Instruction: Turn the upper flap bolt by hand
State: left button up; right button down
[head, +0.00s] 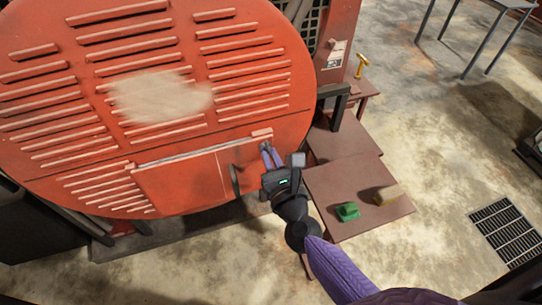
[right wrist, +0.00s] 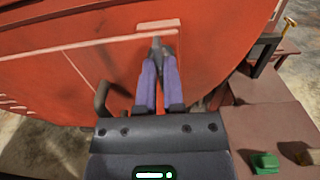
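The red round engine end plate (head: 60,70) fills the left of the head view. Its flap (head: 180,180) is a red panel at the lower edge, with a pale strip along its top and a dark curved handle (head: 236,182); the handle also shows in the right wrist view (right wrist: 101,98). My right gripper (head: 266,148) reaches the plate just right of the flap's upper corner. In the right wrist view its purple fingers stand close together around a small grey piece (right wrist: 158,46), seemingly the upper flap bolt, mostly hidden by the fingertips. My left gripper is out of view.
A brown-red bench (head: 335,220) stands right of the gripper, close to my wrist, with a green block (head: 347,211) and a tan block (head: 388,195). A yellow T-shaped tool (head: 361,65) stands behind. Concrete floor is open at the right, with a grate (head: 505,230).

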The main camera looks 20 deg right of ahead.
dwell(0.5)
jog(key=shift+s+f+n+p, duration=0.15)
jog(key=shift+n+p, duration=1.35)
jog(key=shift+n, duration=7.45)
jog(key=shift+w+f+n+p, duration=0.2)
jog(key=shift+n+p, duration=1.25)
jog(key=shift+n, duration=7.5)
jog(key=shift+f, duration=0.1)
